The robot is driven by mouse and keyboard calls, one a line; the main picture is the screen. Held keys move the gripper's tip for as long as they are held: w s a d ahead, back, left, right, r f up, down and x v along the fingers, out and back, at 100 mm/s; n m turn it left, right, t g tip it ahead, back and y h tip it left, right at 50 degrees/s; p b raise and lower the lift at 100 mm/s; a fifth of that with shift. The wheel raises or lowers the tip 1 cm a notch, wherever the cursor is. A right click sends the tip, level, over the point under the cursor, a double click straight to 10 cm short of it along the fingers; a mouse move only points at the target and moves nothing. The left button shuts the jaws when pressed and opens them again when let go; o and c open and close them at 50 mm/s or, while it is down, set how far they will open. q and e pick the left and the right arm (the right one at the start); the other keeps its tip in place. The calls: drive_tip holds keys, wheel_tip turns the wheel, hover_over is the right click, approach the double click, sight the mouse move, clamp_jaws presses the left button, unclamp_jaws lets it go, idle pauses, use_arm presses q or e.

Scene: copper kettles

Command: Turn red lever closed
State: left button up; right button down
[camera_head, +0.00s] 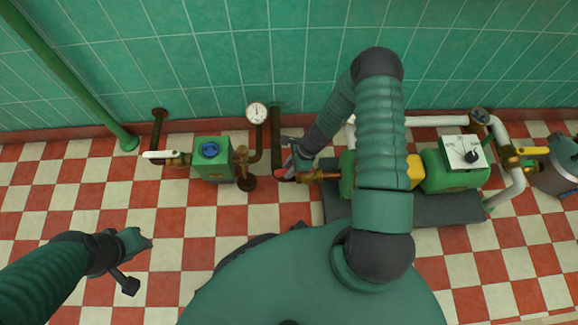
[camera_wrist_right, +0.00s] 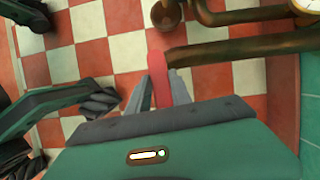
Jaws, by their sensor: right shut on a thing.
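The red lever (camera_wrist_right: 159,64) shows in the right wrist view as a flat red bar beside a dark copper pipe (camera_wrist_right: 225,52). My right gripper (camera_wrist_right: 161,88) has its two grey fingers on either side of the lever and is shut on it. In the head view my right gripper (camera_head: 292,160) is by the pipework left of the green pump unit, and it largely hides the lever. My left gripper (camera_head: 139,241) is over the tiled floor at the left, away from the pipes; its finger opening is unclear.
A green box with a blue knob (camera_head: 209,150), a pressure gauge (camera_head: 257,113) and a white-handled valve (camera_head: 160,155) stand along the tiled wall. A green pump unit (camera_head: 452,172) sits on a dark base at right, near a yellow handle (camera_head: 533,150). Floor at left is clear.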

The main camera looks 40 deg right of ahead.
drive_tip(key=shift+s+a+r+n+g+p, duration=0.2)
drive_tip(key=shift+s+n+p, duration=0.15)
drive_tip(key=shift+n+p, duration=0.2)
drive_tip(key=shift+s+a+r+n+g+p, duration=0.1)
drive_tip(key=shift+s+n+g+p, duration=0.15)
drive_tip(key=shift+n+p, duration=0.3)
drive_tip(key=s+d+n+g+h+p, duration=0.1)
drive_tip(key=s+n+g+p, duration=0.1)
drive_tip(key=s+n, duration=0.2)
drive_tip(key=s+d+n+g+p, duration=0.2)
drive_tip(key=s+n+g+p, duration=0.1)
drive_tip(key=n, duration=0.8)
drive_tip(key=shift+s+d+f+h, duration=0.3)
drive_tip(key=shift+s+h, duration=0.1)
drive_tip(key=shift+s, duration=0.4)
drive_tip(key=c, duration=1.2)
unclamp_jaws()
drive_tip(key=shift+o, duration=0.2)
drive_tip(key=p+v, duration=0.6)
drive_tip(key=v, duration=1)
drive_tip(key=shift+d+r, duration=0.15)
drive_tip(key=shift+r, duration=0.2)
